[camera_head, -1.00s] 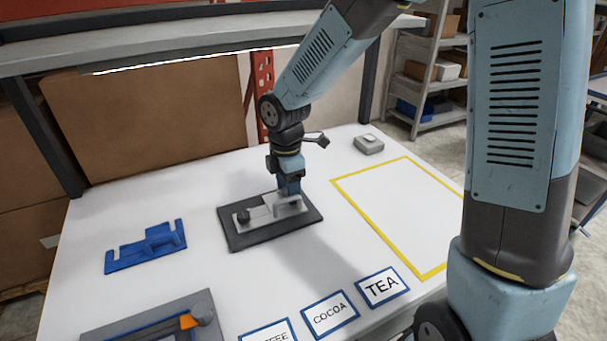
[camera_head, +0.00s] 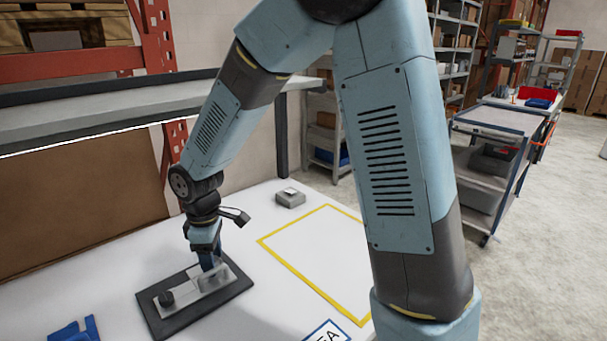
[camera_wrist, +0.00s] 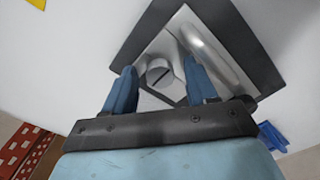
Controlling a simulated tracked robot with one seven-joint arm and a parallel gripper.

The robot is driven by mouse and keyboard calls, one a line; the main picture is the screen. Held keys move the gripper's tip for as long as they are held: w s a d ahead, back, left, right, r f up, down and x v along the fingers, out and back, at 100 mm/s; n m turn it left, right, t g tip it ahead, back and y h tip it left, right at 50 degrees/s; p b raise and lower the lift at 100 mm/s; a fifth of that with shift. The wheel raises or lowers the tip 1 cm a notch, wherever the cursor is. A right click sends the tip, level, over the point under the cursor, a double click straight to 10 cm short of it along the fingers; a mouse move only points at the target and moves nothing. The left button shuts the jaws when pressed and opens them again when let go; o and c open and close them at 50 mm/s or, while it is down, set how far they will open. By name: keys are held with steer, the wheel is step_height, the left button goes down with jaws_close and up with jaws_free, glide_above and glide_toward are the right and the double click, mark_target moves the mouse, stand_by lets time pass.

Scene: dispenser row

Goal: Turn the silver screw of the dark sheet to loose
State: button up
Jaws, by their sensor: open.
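The dark sheet (camera_head: 153,317) lies flat on the white table under my gripper. It also shows in the wrist view (camera_wrist: 245,30), with a lighter grey metal plate on it. The silver screw (camera_wrist: 160,72) is a round head with a dark slot, between my two blue fingers. My gripper (camera_wrist: 158,68) is open around the screw, one finger on each side; I cannot tell whether they touch it. In the head view my gripper (camera_head: 210,264) points down at the plate and hides the screw.
A curved silver handle (camera_wrist: 208,50) runs close by the right finger. A small grey box (camera_head: 290,198) and a yellow outlined area (camera_head: 262,242) are to the right. A blue part (camera_head: 75,333) lies at the lower left.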

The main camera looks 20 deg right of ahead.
steer(key=m, duration=0.5)
steer(key=shift+m, duration=0.3)
steer(key=m, duration=1.4)
steer(key=shift+m, duration=0.3)
steer(key=shift+r+m, duration=0.2)
steer(key=shift+m, duration=0.1)
step_height(320, 180, up, 14)
steer(key=s+d+r+n+t, duration=0.1)
steer(key=s+d+r, duration=0.3)
steer(key=d, duration=0.5)
steer(key=s+d+r+n+t, duration=0.2)
steer(key=s+d+r, duration=0.1)
steer(key=d, duration=0.7)
steer(key=shift+s+d+r+n+t+y, duration=0.3)
steer(key=shift+s+r+y, duration=0.05)
steer(key=shift+s+y, duration=0.1)
